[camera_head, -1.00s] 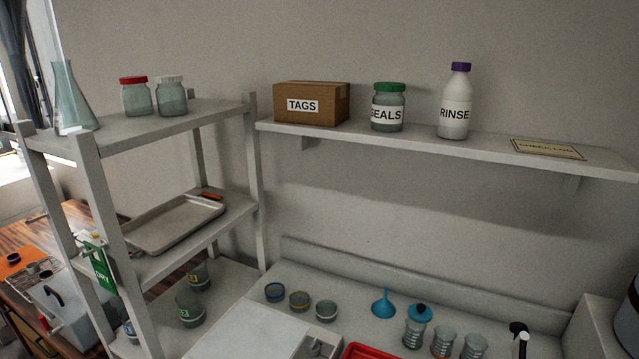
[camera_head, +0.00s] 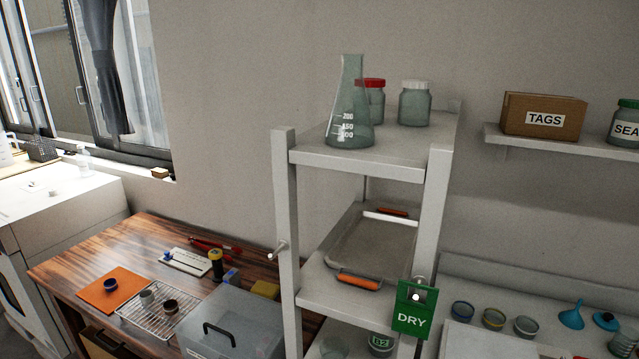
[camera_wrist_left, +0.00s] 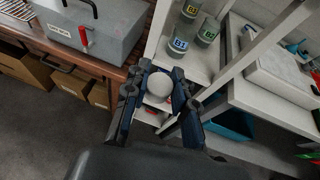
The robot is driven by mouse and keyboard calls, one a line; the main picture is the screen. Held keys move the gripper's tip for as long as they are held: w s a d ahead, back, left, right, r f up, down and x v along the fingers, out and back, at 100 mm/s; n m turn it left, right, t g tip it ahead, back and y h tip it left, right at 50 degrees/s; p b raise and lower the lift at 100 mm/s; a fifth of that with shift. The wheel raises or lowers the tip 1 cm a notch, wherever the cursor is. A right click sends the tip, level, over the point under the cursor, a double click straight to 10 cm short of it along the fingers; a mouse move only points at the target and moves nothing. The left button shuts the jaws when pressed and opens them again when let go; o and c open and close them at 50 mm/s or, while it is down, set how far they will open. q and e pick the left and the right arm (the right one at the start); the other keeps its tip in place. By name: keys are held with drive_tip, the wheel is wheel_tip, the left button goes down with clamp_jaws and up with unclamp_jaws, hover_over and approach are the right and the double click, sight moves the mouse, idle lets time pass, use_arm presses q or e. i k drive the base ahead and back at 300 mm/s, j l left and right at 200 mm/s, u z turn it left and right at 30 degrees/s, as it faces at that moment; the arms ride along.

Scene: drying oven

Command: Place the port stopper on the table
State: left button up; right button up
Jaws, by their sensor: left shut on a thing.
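The port stopper (camera_wrist_left: 160,85) appears as a round pale grey-white piece between the fingers of my left gripper (camera_wrist_left: 157,76) in the left wrist view. The gripper is shut on it and holds it in front of the shelf rack, with the floor below. The wooden table (camera_head: 75,262) stands at the lower left of the head view, left of the rack. Its front edge also shows in the left wrist view (camera_wrist_left: 112,70), left of and beyond the gripper. Neither gripper shows in the head view, and my right gripper is not seen.
The table's left part has bare wood. The white shelf rack (camera_head: 285,200) with a green DRY tag (camera_head: 410,322) borders the table.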

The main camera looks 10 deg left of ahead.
sight(86, 261)
drive_tip(key=j, duration=0.5)
drive_tip(key=i+j, duration=0.15)
drive_tip(key=j, duration=0.35)
drive_tip(key=j+u, duration=0.1)
drive_tip(key=j, duration=0.4)
drive_tip(key=i+j, duration=0.15)
drive_tip(key=j, duration=0.3)
drive_tip(key=i+j, duration=0.1)
drive_tip(key=j, duration=0.4)
drive_tip(key=j+u, duration=0.1)
drive_tip(key=j, duration=0.4)
drive_tip(key=i+j+u, duration=0.1)
drive_tip(key=i+j, duration=1.1)
drive_tip(key=j, duration=0.15)
